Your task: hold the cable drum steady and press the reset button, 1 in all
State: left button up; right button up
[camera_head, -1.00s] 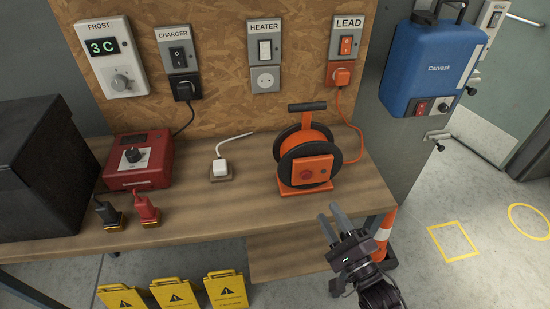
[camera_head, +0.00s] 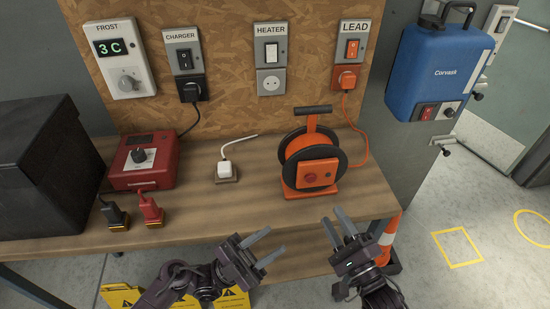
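The orange cable drum (camera_head: 297,150) with black rims and a black top handle stands upright on the right part of the wooden bench. Its orange front panel (camera_head: 317,176) carries a round red button (camera_head: 309,180), which I take for the reset button, and a smaller dark spot beside it. My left gripper (camera_head: 270,247) is open and empty in front of the bench edge, below and left of the drum. My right gripper (camera_head: 338,225) is open and empty just in front of the bench edge, below the drum. Neither touches the drum.
An orange plug (camera_head: 346,78) sits under the LEAD switch (camera_head: 352,48), its cable running to the drum. A white plug (camera_head: 225,170), red box (camera_head: 143,160) and two other plugs stand left. A cone (camera_head: 389,235) stands right of the bench. Bench front near the drum is clear.

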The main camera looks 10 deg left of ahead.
pick_arm(q)
notch_tip(320, 180, up, 5)
jog(key=m+g+h, duration=0.2)
jog(key=m+g, duration=0.4)
jog(key=m, duration=0.2)
jog(key=m+y, duration=0.7)
jog(key=m, duration=1.2)
send_near(294, 156)
jog(key=s+d+r, duration=0.1)
jog(key=d+r, duration=0.5)
jog(key=d, duration=0.2)
jog(key=f, duration=0.1)
jog(key=w+a+f+m+y, duration=0.1)
jog(key=w+a+f+t+y, duration=0.1)
jog(key=f, duration=0.1)
jog(key=shift+a+f, duration=0.1)
jog(key=shift+a, duration=0.15)
jog(key=shift+d+f+m, duration=0.1)
jog(key=shift+f+m, duration=0.05)
jog(key=shift+m, duration=0.15)
jog(key=x, duration=0.7)
jog(key=shift+d, duration=0.2)
jog(key=shift+w+f, duration=0.1)
jog(key=shift+c, duration=0.4)
grip_shut()
